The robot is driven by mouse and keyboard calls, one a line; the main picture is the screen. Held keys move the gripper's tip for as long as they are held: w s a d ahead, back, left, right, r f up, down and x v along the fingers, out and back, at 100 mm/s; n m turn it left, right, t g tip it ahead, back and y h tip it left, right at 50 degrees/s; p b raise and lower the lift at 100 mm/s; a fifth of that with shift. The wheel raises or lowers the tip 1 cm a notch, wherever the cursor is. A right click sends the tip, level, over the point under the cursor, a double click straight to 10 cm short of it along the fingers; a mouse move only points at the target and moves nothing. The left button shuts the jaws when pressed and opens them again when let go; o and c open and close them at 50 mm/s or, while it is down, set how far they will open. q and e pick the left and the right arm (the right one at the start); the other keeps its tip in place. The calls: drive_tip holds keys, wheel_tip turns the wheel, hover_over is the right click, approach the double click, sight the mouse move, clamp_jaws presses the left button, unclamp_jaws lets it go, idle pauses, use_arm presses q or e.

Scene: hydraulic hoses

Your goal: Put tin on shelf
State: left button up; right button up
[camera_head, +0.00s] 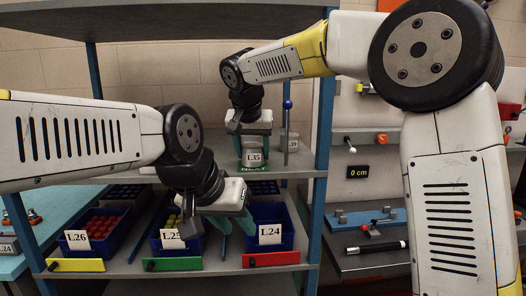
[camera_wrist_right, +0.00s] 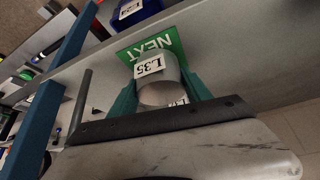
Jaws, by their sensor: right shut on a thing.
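A grey metal tin labelled L35 (camera_head: 254,158) is at the front of the middle shelf (camera_head: 215,152), over a green NEXT marker (camera_head: 258,172). In the right wrist view the tin (camera_wrist_right: 160,90) is between the teal fingers of my right gripper (camera_wrist_right: 162,92), which is shut on it. The marker (camera_wrist_right: 158,45) shows beside the tin's far end; I cannot tell whether the tin touches the shelf. My left gripper (camera_head: 220,222) is lower, in front of the L25 bin (camera_head: 176,240). Its teal fingers are apart and appear empty.
Blue bins labelled L26 (camera_head: 98,232) and L24 (camera_head: 272,232) stand on the lower shelf. A blue-knobbed rod (camera_head: 287,125) stands just right of the tin. A blue shelf post (camera_head: 322,130) is further right. Another grey labelled object (camera_head: 292,143) is behind the rod.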

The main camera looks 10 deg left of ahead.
drive_tip(key=o, duration=1.5)
drive_tip(key=shift+f, duration=0.15)
drive_tip(key=a+v, duration=0.1)
drive_tip(key=v, duration=1.1)
drive_tip(key=s+d+f, duration=0.3)
drive_tip(key=d, duration=0.7)
drive_tip(key=s+d+f, duration=0.2)
drive_tip(key=s+d, duration=0.1)
drive_tip(key=d, duration=0.7)
drive_tip(key=shift+y, duration=0.8)
drive_tip(key=s+d+f, duration=0.3)
drive_tip(key=s+f, duration=0.1)
drive_tip(key=s+d+f, duration=0.8)
drive_tip(key=shift+s+f, duration=0.15)
drive_tip(key=shift+f, duration=0.05)
